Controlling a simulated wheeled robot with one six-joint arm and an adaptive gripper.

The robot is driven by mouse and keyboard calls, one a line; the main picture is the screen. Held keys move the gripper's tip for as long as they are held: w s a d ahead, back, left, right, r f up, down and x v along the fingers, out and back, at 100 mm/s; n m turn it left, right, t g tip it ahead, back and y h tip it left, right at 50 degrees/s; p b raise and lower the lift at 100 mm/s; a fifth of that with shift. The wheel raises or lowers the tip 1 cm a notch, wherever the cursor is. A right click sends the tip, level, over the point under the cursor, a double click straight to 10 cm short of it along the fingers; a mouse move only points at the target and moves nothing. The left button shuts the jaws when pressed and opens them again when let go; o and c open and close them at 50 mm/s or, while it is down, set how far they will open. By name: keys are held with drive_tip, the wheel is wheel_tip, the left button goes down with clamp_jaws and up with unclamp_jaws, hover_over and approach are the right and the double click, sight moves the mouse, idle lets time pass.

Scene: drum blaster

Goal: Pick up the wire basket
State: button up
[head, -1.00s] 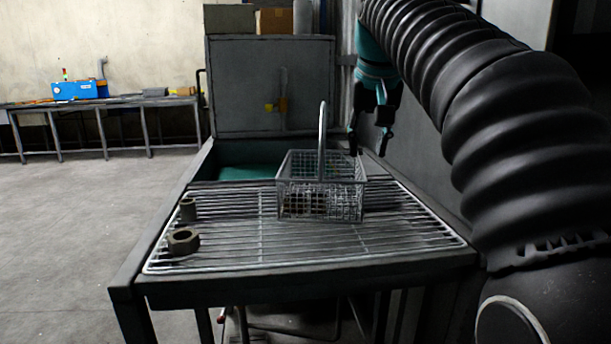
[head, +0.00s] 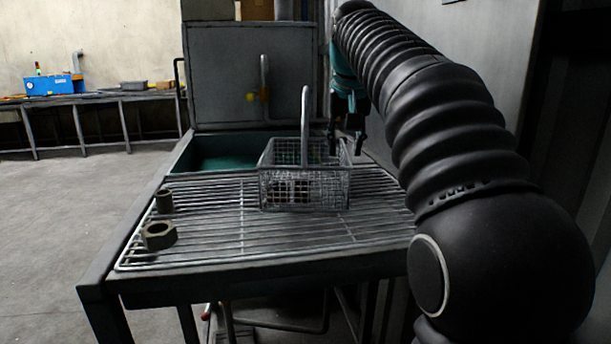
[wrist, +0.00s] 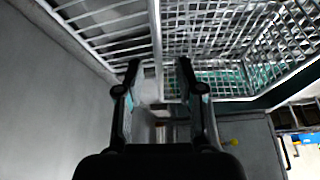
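The wire basket (head: 305,190) stands upright on the slatted metal rack, with its tall loop handle (head: 305,122) raised. My gripper (head: 347,148) points down at the basket's right end, fingers apart and empty in the head view. Its fingertips overlap the basket's upper right rim in the picture; I cannot tell whether they touch. In the wrist view the open fingers (wrist: 158,68) frame a pale bar, which I cannot identify for sure. Basket mesh (wrist: 215,30) fills the upper right there.
The rack (head: 220,230) lies on a dark metal washing table, with a green basin (head: 228,152) behind it. A large nut (head: 159,235) and a smaller metal piece (head: 164,200) sit at the left. A grey wall rises close on the right.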

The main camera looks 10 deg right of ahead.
sight(344, 163)
drive_tip(key=x, duration=0.2)
drive_tip(key=b+x, duration=0.1)
drive_tip(key=x, duration=0.1)
drive_tip(key=shift+s+f, duration=0.25)
drive_tip(key=shift+s, duration=0.05)
drive_tip(key=shift+w+f, duration=0.25)
drive_tip(key=shift+f, duration=0.2)
clamp_jaws()
drive_tip(key=shift+r, duration=0.15)
